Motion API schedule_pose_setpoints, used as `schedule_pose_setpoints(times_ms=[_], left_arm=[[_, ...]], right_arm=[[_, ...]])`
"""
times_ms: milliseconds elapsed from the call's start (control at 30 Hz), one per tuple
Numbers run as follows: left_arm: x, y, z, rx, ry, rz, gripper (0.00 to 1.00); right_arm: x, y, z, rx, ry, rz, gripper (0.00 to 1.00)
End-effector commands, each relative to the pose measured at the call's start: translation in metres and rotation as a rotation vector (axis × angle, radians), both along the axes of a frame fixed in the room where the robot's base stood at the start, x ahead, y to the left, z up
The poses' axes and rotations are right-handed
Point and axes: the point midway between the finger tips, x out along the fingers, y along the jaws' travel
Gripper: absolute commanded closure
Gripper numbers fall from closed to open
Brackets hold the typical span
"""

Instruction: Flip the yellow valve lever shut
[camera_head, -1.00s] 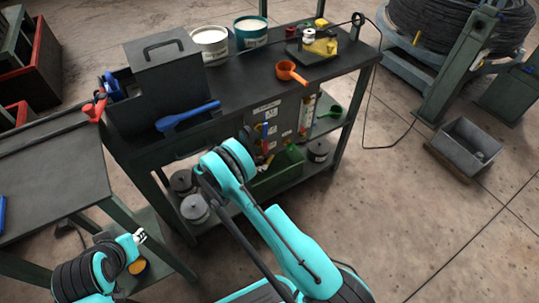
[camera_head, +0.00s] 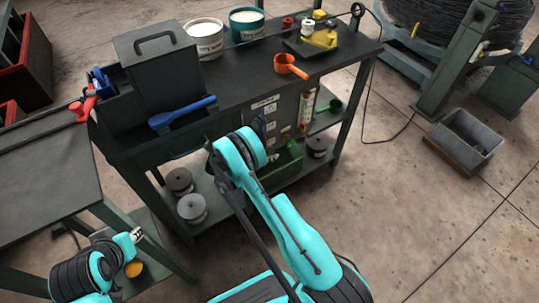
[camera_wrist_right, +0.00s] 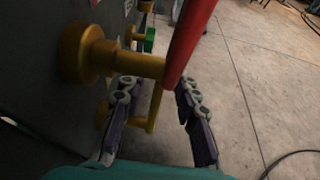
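In the right wrist view, a yellow valve fitting (camera_wrist_right: 82,53) sticks out from a dark panel (camera_wrist_right: 35,50). A slim yellow bar (camera_wrist_right: 153,108) hangs below its stem and shows between my fingers. A red bar (camera_wrist_right: 190,38) crosses the stem's outer end; I cannot tell whether it is attached. My right gripper (camera_wrist_right: 159,88) is open, with one finger on each side below the stem; contact cannot be told. In the head view, my right gripper (camera_head: 259,126) is small and dark at the cart's panel, partly behind my arm, and the yellow lever cannot be made out.
Another valve with a green part (camera_wrist_right: 149,40) is farther along the panel. A grey bin (camera_head: 467,137) stands on open floor at the right.

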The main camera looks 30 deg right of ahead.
Motion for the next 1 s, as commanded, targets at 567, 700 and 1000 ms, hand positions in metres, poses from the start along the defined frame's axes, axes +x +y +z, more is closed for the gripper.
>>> schedule_pose_setpoints(times_ms=[567,700,1000], left_arm=[[0.000,0.000,0.000,0.000,0.000,0.000,0.70],[0.000,0.000,0.000,0.000,0.000,0.000,0.70],[0.000,0.000,0.000,0.000,0.000,0.000,0.70]], right_arm=[[0.000,-0.001,0.000,-0.003,0.000,0.000,1.00],[0.000,0.004,0.000,-0.079,-0.005,0.000,1.00],[-0.001,0.013,0.004,-0.247,-0.020,0.000,1.00]])
